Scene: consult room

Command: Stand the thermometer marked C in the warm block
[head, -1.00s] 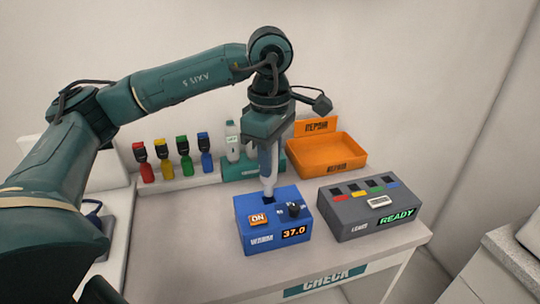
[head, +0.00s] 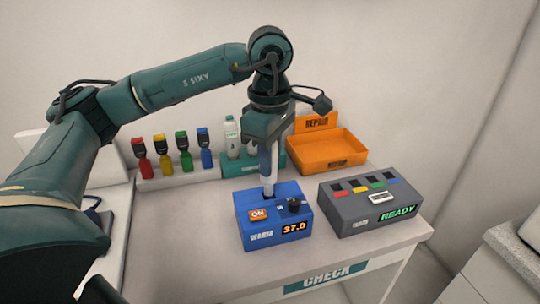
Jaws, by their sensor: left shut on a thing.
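The warm block (head: 259,228) is a blue box on the table, with an orange ON switch, a black knob and a display reading 37.0. My left gripper (head: 268,150) is above its back part, pointing down and shut on a pale, slim thermometer (head: 268,180). The thermometer is upright, and its lower end is at the dark opening in the block's top. I cannot tell how deep it sits. Its mark is not readable here. My right gripper is not in view.
A grey box (head: 350,222) reading READY stands to the right of the block. Behind are an orange REPAIR tray (head: 305,157), a teal holder (head: 240,167) with white bottles, and a rack of coloured scopes or handles (head: 165,168). The table front (head: 350,262) is clear.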

